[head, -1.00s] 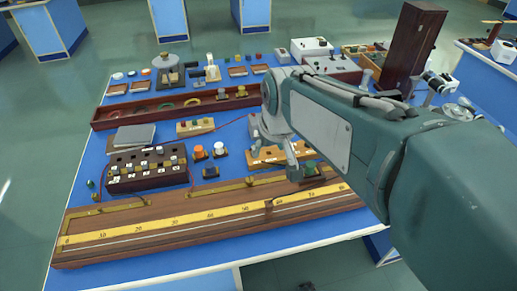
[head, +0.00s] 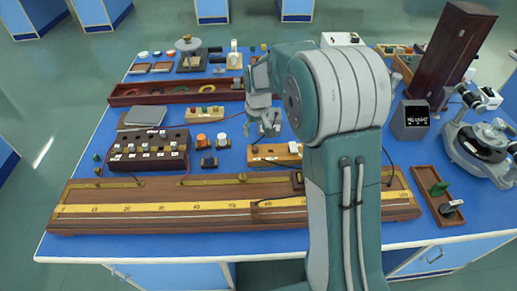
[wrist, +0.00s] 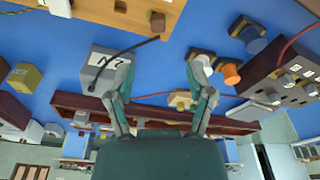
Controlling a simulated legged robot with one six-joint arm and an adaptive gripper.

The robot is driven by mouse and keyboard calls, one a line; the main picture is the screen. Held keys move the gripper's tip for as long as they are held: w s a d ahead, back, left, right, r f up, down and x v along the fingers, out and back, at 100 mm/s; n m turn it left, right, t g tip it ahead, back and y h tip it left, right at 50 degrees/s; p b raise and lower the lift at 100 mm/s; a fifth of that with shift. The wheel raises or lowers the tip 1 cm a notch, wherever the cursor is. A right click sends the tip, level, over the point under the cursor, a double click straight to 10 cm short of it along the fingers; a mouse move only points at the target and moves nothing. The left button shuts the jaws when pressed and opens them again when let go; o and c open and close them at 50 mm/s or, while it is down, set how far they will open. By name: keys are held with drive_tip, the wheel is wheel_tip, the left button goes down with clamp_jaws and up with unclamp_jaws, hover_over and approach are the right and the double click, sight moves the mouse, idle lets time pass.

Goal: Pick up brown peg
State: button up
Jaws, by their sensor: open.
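Two small brown pegs show on the pale wooden block (wrist: 85,8) at the top of the wrist view, one brown peg (wrist: 158,22) near its edge and another brown peg (wrist: 120,6) beside it. I cannot tell which is the task's peg. My gripper (wrist: 157,65) is open, with nothing between its fingers, and apart from the block. In the head view my gripper (head: 264,128) hangs just behind the pale wooden block (head: 270,158).
A dark box with several knobs (head: 148,150) stands left, with orange and white terminals (head: 203,141) beside it. A long wooden scale board (head: 150,208) lies in front. A tall dark wooden case (head: 446,55) and a round instrument (head: 482,142) stand right. A black lead (wrist: 130,48) crosses near the block.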

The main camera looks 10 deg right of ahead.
hover_over(256, 147)
drive_tip(key=a, duration=0.2)
drive_tip(key=f, duration=0.4)
drive_tip(key=shift+s+d+f, duration=0.1)
drive_tip(key=shift+s+d, duration=0.15)
drive_tip(key=shift+s, duration=0.15)
drive_tip(key=shift+d+f, duration=0.25)
drive_tip(key=shift+d, duration=0.05)
drive_tip(key=f, duration=0.1)
drive_tip(key=d+f, duration=0.1)
drive_tip(key=f, duration=0.1)
drive_tip(key=shift+w+d+f, duration=0.2)
drive_tip(key=shift+d+f, duration=0.05)
drive_tip(key=shift+d, duration=0.05)
drive_tip(key=shift+w+a+f, duration=0.15)
drive_tip(key=shift+a+f, duration=0.25)
drive_tip(key=shift+f, duration=0.35)
drive_tip(key=shift+a, duration=0.35)
drive_tip(key=shift+d, duration=0.35)
clamp_jaws()
drive_tip(key=shift+d, duration=0.1)
